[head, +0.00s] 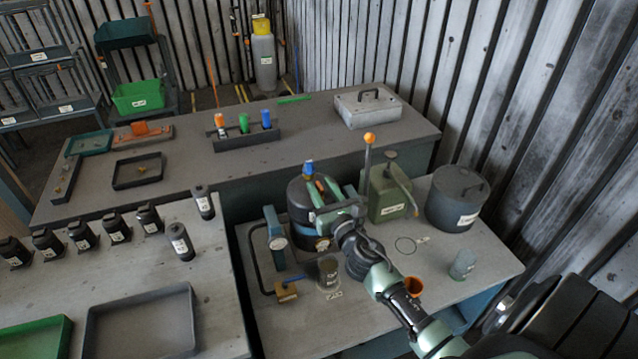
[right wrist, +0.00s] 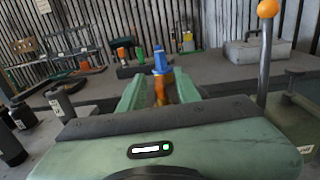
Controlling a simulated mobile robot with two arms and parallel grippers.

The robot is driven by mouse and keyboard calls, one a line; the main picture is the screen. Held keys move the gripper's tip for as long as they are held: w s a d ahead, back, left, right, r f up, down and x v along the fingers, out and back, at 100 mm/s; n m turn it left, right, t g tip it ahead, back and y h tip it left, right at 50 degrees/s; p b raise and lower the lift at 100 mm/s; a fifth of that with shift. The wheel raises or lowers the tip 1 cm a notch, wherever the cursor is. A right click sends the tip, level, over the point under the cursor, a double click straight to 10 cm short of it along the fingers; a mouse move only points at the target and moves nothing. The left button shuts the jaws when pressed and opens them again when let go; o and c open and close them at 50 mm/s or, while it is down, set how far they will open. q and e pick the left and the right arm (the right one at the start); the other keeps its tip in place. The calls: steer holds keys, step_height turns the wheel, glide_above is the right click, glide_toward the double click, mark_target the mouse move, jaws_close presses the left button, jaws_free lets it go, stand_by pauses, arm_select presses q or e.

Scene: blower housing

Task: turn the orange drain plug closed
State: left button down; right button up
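My right gripper (head: 322,190) reaches in over the top of a dark cylindrical housing (head: 301,200) with a blue lower band. A small orange part (head: 320,186), which looks like the drain plug, sits at its fingers. In the right wrist view the gripper (right wrist: 158,82) has its two green fingers apart. The orange part (right wrist: 160,90) stands upright between them, with visible gaps on both sides. A blue knob (head: 308,168) rises just beyond; it also shows in the right wrist view (right wrist: 160,60). The plug's lower end is hidden. My left gripper is not in view.
A green canister (head: 388,195) and an orange-knobbed lever (head: 369,138) stand close right of the gripper. A dark lidded pot (head: 458,198) is farther right. A rack of coloured bottles (head: 246,138) is on the back bench.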

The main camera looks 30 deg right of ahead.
steer(key=shift+w, duration=0.6)
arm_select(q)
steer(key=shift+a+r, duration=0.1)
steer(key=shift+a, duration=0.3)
arm_select(e)
steer(key=shift+d, duration=0.1)
jaws_close()
